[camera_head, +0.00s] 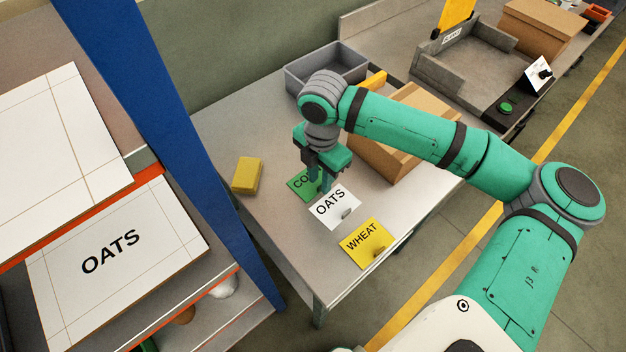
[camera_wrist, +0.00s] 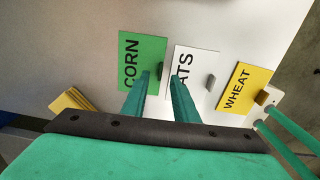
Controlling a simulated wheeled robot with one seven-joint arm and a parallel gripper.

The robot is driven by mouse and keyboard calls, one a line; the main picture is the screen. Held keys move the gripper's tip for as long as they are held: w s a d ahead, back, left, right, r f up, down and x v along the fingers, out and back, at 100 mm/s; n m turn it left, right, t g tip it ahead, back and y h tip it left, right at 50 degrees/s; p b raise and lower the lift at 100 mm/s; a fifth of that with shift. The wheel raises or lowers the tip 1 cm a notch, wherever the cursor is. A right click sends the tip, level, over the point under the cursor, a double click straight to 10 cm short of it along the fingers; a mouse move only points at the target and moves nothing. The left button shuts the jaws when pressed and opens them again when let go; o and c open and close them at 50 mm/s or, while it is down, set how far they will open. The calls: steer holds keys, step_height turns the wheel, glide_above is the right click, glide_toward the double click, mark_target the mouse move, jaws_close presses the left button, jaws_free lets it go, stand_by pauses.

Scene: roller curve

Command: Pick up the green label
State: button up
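The green label (camera_head: 298,187), printed CORN, lies on the grey table, partly hidden by my gripper (camera_head: 321,186) in the head view. One fingertip overlaps the green label and the other overlaps the neighbouring white OATS label (camera_wrist: 203,62). The tab shows about level with the gap between them. I cannot tell whether the fingers touch it.
The white OATS label (camera_head: 326,211) and yellow WHEAT label (camera_head: 366,240) lie beside it in a row. A yellow block (camera_head: 247,175) sits to the left. A grey bin (camera_head: 298,78) and a cardboard box (camera_head: 408,160) stand behind. A blue post (camera_head: 190,140) and shelf are at left.

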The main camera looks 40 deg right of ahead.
steer(key=shift+f, duration=1.1)
jaws_close()
steer(key=shift+r, duration=0.15)
